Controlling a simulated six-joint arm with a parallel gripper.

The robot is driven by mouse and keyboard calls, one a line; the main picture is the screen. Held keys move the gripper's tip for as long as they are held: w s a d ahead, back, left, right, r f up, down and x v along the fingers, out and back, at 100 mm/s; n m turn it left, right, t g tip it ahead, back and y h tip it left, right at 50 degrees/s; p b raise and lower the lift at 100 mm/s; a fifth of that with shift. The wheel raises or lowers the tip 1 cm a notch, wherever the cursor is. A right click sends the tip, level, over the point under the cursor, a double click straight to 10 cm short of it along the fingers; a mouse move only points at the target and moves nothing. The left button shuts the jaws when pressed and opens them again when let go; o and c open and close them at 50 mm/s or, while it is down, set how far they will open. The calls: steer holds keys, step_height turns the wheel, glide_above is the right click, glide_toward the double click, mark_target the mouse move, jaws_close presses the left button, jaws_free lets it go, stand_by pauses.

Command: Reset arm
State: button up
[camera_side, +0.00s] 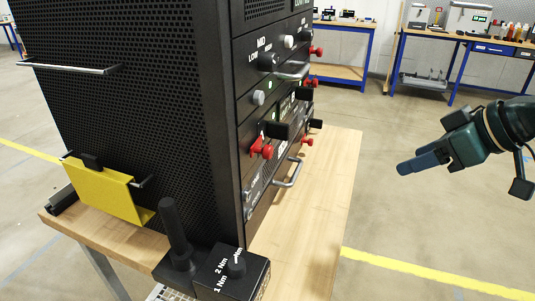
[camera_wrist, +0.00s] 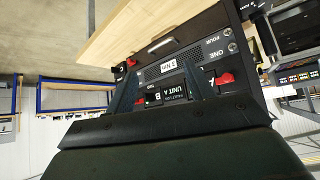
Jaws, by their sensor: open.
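My gripper (camera_side: 408,167) hangs in free air at the right of the side view, apart from the rack and pointing left toward its front. Its blue fingers overlap from the side. In the wrist view my gripper (camera_wrist: 163,84) has two fingers spread apart with nothing held between them. The black rack (camera_side: 215,120) with perforated sides stands on a wooden table. Its front carries modules with red knobs (camera_side: 262,149), grey knobs and metal handles.
The wooden table (camera_side: 335,190) has a bare strip before the rack front. A black tool holder (camera_side: 235,277) marked "2 Nm" and "1 Nm" and an upright dark handle (camera_side: 174,228) stand at the near corner. A yellow box (camera_side: 105,191) sits at the rack's side. Blue-framed benches (camera_side: 455,42) stand behind.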

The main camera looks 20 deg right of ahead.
steer(key=s+d+m+g+h, duration=0.2)
steer(key=s+d, duration=0.7)
steer(key=s, duration=0.5)
steer(key=shift+m, duration=0.6)
steer(key=shift+d+f, duration=0.1)
